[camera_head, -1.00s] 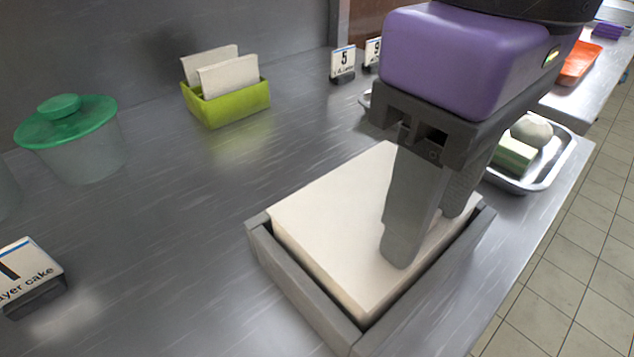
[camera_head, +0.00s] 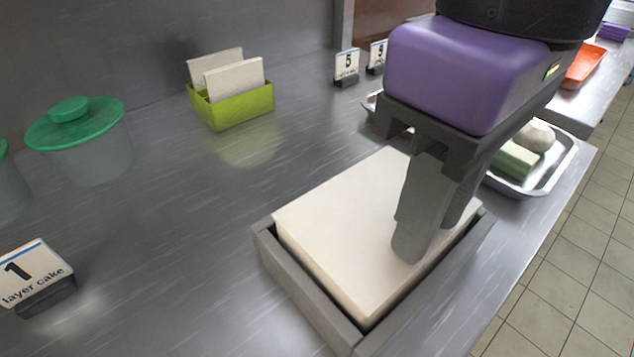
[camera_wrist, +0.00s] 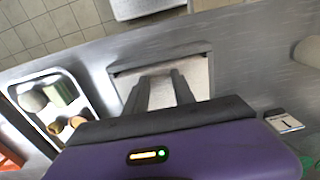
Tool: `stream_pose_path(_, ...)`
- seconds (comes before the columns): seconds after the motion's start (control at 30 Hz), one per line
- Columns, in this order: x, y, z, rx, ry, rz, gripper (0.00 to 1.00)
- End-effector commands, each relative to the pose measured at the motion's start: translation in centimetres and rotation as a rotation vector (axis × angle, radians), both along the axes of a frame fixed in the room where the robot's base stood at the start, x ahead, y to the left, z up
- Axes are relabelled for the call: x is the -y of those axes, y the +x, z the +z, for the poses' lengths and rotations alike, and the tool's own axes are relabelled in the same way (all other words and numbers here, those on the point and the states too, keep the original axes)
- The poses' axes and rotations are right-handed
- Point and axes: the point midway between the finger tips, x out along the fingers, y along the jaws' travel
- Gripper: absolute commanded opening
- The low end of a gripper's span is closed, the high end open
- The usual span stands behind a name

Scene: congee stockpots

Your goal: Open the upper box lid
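My gripper (camera_head: 437,238), with a purple body and grey fingers, is over a cream rectangular block or stack (camera_head: 350,225) in a shallow grey tray (camera_head: 305,295). The near finger's tip overlaps the cream top in the picture; I cannot tell whether it touches. In the wrist view the two fingers (camera_wrist: 160,85) stand apart with nothing visible between them, over the pale surface (camera_wrist: 155,68). No upper box with a lid can be clearly identified. A clear container with a green lid (camera_head: 75,122) stands at the left, its lid on.
A lime-green holder (camera_head: 235,107) with white cards stands at the back. A metal tray (camera_head: 540,180) with food pieces lies at the right, near the counter edge. A "1 layer cake" sign (camera_head: 35,275) is at the front left. The counter middle is clear.

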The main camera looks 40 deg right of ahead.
Motion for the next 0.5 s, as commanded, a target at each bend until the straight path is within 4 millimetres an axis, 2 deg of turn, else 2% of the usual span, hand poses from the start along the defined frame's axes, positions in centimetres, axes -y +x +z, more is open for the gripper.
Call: stream_pose_path(0.5,-0.01,0.15,0.92,0.0,0.0,0.0,0.28)
